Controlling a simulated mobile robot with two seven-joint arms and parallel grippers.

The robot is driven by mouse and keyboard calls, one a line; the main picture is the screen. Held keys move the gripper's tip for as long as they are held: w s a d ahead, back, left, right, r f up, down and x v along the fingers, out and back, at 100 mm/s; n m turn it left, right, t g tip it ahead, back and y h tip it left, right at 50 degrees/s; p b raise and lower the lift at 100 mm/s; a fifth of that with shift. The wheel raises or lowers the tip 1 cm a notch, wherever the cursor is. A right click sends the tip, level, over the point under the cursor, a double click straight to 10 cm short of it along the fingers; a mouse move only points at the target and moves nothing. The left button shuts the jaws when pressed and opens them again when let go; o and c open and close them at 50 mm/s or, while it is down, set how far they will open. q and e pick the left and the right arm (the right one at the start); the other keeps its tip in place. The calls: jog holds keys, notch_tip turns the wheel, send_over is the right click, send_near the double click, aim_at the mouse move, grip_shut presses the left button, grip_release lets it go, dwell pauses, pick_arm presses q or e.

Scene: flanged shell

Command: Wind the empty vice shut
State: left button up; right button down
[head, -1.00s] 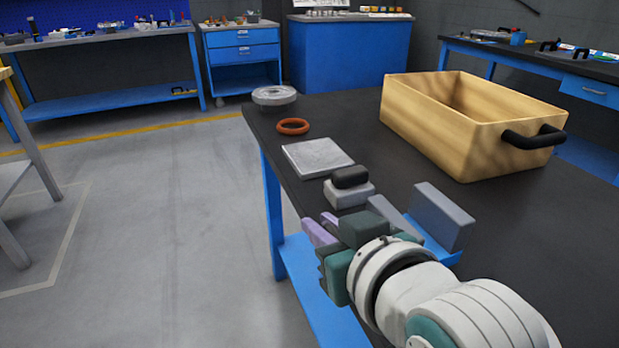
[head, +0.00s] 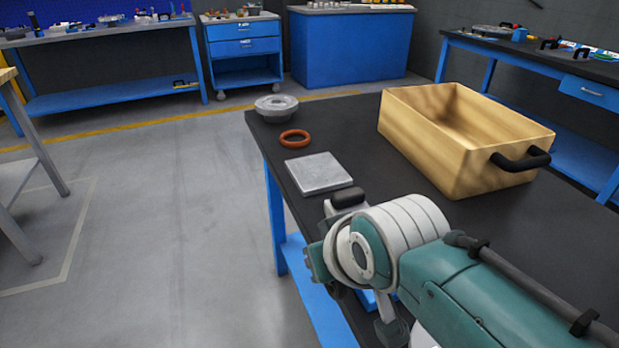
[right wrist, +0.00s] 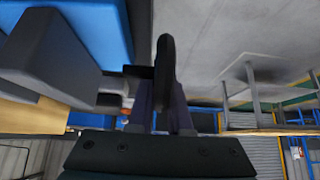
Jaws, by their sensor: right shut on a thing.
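The vice is mostly hidden behind my right arm in the head view, with a bit of its blue base (head: 368,299) showing below. In the right wrist view its blue body (right wrist: 100,25) and a grey jaw (right wrist: 45,55) fill the upper left. The gap between the jaws cannot be made out. My right gripper (right wrist: 163,95), with purple fingers, is shut on the dark vice handle (right wrist: 165,52), beside the vice body. The gripper's fingers are hidden by its wrist in the head view. My left gripper is not in view.
A wooden crate (head: 415,130) with black handles stands on the dark bench. A grey plate (head: 318,172), an orange ring (head: 294,138) and a grey flanged part (head: 276,107) lie along its left edge. A black-topped block (head: 347,197) sits close to my right arm.

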jog(key=shift+f+g, duration=0.1)
jog(key=shift+g, duration=0.3)
jog(key=shift+f, duration=0.1)
jog(key=c, duration=0.8)
grip_release()
jog(key=shift+c, duration=0.2)
jog(key=shift+s+r+p, duration=0.15)
jog(key=shift+r+p, duration=0.25)
jog(key=p+v, duration=0.5)
jog(key=v, duration=0.3)
jog(key=shift+s+r+p, duration=0.35)
jog(key=shift+r+p, duration=0.05)
jog(key=shift+r, duration=0.1)
